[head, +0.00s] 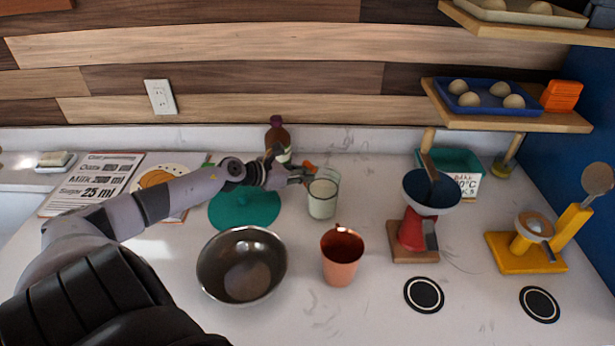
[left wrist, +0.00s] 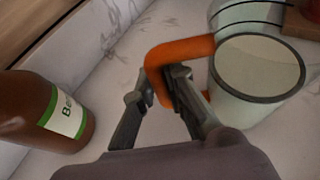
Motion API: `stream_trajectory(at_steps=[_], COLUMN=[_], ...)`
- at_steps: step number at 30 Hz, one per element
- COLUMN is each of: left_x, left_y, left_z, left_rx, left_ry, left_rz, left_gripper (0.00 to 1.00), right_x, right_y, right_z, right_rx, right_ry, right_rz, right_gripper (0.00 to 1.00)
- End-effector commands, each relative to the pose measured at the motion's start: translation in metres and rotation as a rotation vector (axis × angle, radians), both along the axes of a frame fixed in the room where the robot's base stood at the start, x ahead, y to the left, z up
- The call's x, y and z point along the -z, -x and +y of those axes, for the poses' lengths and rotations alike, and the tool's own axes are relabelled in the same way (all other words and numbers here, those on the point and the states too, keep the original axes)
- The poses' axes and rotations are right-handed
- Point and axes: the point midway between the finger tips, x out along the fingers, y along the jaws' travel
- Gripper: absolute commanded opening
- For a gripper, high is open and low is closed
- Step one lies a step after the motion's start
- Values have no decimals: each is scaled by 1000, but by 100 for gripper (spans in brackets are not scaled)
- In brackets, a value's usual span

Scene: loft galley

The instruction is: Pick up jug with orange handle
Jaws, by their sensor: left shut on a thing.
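The jug (head: 323,197) is a clear, straight-sided vessel with pale contents and an orange handle on its left side. It stands upright on the white counter. In the left wrist view the jug (left wrist: 258,75) fills the right side, and its orange handle (left wrist: 180,52) curves toward the fingers. My left gripper (head: 304,177) reaches in from the left at the handle. In the left wrist view my left gripper (left wrist: 160,92) has its fingers on either side of the handle's lower part, shut on it. My right gripper is not in view.
A brown bottle (head: 278,138) stands behind my left gripper. A steel bowl (head: 215,262) and a copper cup (head: 342,262) stand in front. A teal round mat (head: 235,215) lies under my arm. A red scale-like stand (head: 411,232) is to the right.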

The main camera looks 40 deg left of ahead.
Motion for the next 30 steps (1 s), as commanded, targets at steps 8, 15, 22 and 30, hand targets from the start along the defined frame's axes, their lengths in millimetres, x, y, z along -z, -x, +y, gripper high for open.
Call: stream_trajectory(at_steps=[8,15,22,30], left_x=[-53,-118,-166,-188], left_y=[-1,0,0,-1], left_z=[-1,-1,-1,-1], left_rx=[5,3,1,1], left_ry=[-6,-3,4,4], left_rz=[-3,2,0,-2], left_gripper=[0,0,0,0], right_x=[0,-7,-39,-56], right_y=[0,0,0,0], right_z=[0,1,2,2], right_rx=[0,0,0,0], right_ry=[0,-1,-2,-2], right_rz=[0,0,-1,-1], right_gripper=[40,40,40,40])
